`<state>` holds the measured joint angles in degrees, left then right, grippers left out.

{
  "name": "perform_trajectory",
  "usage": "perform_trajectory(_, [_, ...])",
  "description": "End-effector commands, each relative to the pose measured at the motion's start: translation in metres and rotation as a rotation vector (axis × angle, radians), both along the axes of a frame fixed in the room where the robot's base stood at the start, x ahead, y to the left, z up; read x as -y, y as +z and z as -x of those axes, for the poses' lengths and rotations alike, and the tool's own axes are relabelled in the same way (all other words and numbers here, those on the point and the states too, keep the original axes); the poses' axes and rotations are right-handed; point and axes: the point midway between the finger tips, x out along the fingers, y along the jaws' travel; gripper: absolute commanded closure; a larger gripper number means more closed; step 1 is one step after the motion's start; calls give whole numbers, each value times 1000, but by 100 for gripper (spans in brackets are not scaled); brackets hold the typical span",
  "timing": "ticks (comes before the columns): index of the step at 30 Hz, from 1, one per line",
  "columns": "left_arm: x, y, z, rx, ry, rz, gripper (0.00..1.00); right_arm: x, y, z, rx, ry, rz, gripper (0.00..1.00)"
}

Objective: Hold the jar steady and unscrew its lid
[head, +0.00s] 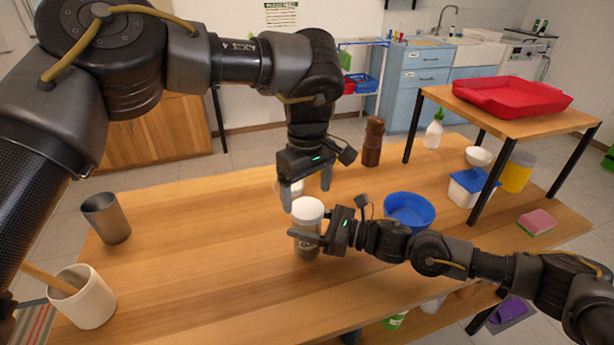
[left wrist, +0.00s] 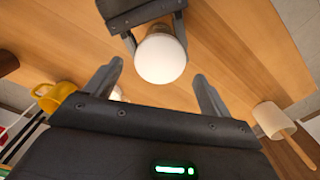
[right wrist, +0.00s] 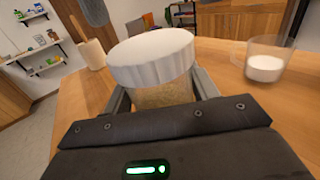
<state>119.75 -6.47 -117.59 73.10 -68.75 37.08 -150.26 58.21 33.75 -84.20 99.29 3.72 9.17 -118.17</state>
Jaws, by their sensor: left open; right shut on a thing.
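The jar (head: 306,248) stands upright on the wooden table, with a broad white lid (head: 308,208) on top. Its pale brown contents show below the lid in the right wrist view (right wrist: 165,96). My right gripper (head: 308,238) is shut around the jar body below the lid, coming from the right. My left gripper (head: 306,192) points down just above the lid, open and empty, with its fingers apart. In the left wrist view the round lid (left wrist: 160,58) lies ahead of and between the open fingertips; whether they touch it is hard to tell.
A blue bowl (head: 410,211) sits right of the jar and a brown grinder (head: 373,142) behind it. A clear glass with white contents (right wrist: 266,66) is near the jar. A metal cup (head: 106,218) and a white crock (head: 84,298) stand left. The table's front middle is clear.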

Motion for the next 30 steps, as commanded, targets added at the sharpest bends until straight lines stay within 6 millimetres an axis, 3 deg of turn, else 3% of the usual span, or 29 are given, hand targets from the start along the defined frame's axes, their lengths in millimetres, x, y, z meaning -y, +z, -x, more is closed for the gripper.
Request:
perform_trajectory(3, [0,-18,1,-4,0,0,17,0,-2,1,-3,1,4,100])
perform_trajectory(9, [0,-35,0,-1,1,1,17,0,-2,1,-3,1,4,100])
perform_trajectory(19, [0,-39,0,1,1,0,17,0,-3,1,-3,0,4,100])
perform_trajectory(30, [0,-38,0,0,1,0,62,0,-3,1,-3,0,4,100])
